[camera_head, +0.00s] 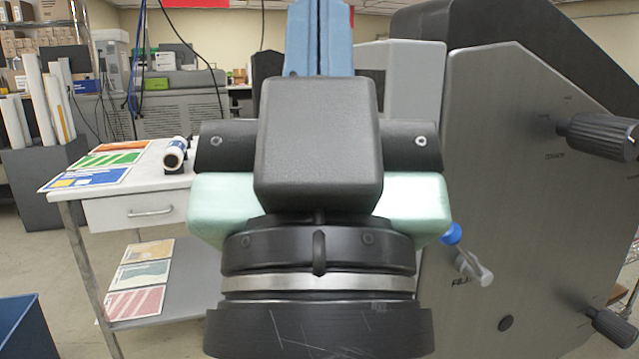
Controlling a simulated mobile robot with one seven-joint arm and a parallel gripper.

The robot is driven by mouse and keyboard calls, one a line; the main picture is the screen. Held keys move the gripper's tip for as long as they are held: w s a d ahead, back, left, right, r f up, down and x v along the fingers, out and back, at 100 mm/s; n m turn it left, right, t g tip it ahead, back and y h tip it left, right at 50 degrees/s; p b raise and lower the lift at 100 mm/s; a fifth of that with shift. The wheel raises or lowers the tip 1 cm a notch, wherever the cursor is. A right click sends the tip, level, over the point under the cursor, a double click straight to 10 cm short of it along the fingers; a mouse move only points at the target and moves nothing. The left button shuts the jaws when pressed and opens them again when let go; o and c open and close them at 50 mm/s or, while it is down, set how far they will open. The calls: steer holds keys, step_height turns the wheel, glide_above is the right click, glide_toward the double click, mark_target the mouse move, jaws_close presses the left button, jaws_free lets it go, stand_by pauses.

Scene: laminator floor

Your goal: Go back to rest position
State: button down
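My arm's end with my gripper (318,145) fills the middle of the head view, close to the camera. I see a dark boxy housing, a pale green block behind it and a black round flange with a silver ring below. The fingertips are hidden, so I cannot tell whether they are open or shut, or whether they hold anything. My gripper overlaps the grey laminator machine (520,200) at the right in the picture; I see no clear contact.
Knobs (598,135) and a blue-tipped handle (452,234) jut from the machine. A blue bin (18,325) is at lower left.

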step_height(320, 180, up, 20)
steer(key=p, duration=1.8)
steer(key=shift+r, duration=0.2)
